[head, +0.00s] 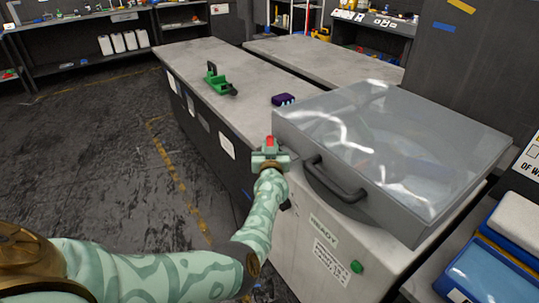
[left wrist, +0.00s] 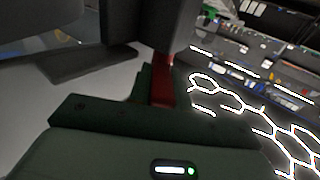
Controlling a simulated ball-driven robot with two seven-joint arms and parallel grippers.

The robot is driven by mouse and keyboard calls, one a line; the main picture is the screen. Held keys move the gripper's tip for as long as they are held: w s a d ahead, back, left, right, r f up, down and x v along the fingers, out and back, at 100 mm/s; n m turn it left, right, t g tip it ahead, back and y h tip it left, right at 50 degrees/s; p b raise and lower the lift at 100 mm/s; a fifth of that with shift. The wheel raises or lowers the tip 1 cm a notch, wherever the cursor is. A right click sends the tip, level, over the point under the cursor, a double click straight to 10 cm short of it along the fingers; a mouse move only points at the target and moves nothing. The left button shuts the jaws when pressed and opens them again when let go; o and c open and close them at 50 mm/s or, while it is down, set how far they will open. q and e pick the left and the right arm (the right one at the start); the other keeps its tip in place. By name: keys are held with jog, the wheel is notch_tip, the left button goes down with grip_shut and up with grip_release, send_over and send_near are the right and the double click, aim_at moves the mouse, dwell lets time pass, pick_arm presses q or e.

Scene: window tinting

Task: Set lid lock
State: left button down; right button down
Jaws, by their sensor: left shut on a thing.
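A machine (head: 325,257) with a closed, clear grey lid (head: 400,140) stands at the right in the head view. The lid has a dark handle (head: 333,181) on its front. My left gripper (head: 269,157) is at the lid's front left corner, left of the handle. It is shut on a small red piece (head: 270,141), which looks like the lid lock. In the left wrist view the red piece (left wrist: 162,92) sits upright at the gripper's fingers, and its far end is hidden by a dark grey block. My right gripper is not in view.
The machine's front has a READY label (head: 324,228) and a green button (head: 357,266). Behind stands a grey-topped bench (head: 225,70) with a green tool (head: 218,80) and a dark purple block (head: 284,99). Blue and white trays (head: 500,255) are at the right. The floor at left is clear.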

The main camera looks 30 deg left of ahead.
pick_arm(q)
jog(key=shift+w+r+n+g+y, duration=0.15)
jog(key=shift+r+n+g+y, duration=0.15)
jog(key=shift+y, duration=0.1)
jog(key=c, duration=1.3)
grip_release()
jog(key=shift+w, duration=0.1)
jog(key=shift+f, duration=0.2)
